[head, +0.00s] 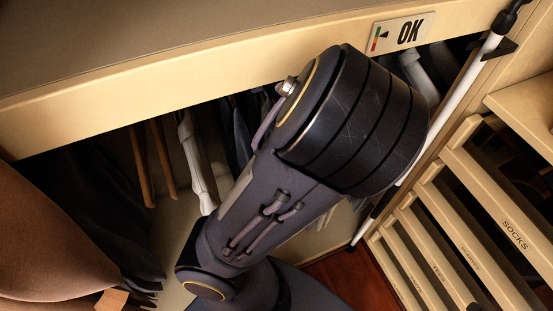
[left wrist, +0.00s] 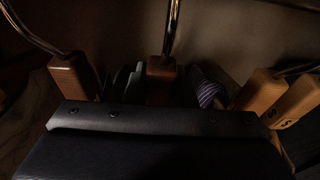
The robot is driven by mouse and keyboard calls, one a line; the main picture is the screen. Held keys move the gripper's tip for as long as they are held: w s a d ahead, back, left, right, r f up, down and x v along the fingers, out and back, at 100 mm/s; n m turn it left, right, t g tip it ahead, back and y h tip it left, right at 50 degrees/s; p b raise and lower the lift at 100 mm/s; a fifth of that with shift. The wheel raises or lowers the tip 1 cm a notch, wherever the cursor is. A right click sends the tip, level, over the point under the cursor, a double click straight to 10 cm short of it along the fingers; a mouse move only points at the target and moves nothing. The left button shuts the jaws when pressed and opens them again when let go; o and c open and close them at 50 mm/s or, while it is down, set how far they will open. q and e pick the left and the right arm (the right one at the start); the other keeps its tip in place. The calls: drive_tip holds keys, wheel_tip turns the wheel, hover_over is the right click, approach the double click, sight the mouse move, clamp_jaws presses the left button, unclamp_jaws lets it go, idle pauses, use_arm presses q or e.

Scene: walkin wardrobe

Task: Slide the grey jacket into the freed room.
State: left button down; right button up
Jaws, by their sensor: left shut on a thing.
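My left gripper (left wrist: 160,88) is seen from behind in the left wrist view, its dark body filling the bottom. It is shut on a dark wooden hanger (left wrist: 160,68) with a metal hook that rises straight up. Its fingertips are mostly hidden, and in the head view my arm hides the gripper. I cannot tell for sure which garment is the grey jacket, nor what hangs below the held hanger. Dark grey clothing (head: 85,195) hangs at the left of the head view. My right gripper is not in view.
Bare wooden hangers (head: 141,165) and a white one (head: 194,160) hang left of my arm. Other hangers flank the held one (left wrist: 75,76) (left wrist: 262,92). A striped cloth (left wrist: 207,90) is close by. An OK sign (head: 402,35) is on the shelf edge; labelled drawers (head: 470,240) stand right.

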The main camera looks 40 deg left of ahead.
use_arm(q)
drive_tip(key=c, duration=1.1)
unclamp_jaws()
drive_tip(key=shift+s, duration=0.1)
drive_tip(key=p+v, duration=0.3)
drive_tip(key=v, duration=0.4)
drive_tip(key=shift+r, duration=0.15)
drive_tip(key=shift+s+d, duration=0.15)
drive_tip(key=shift+d, duration=0.2)
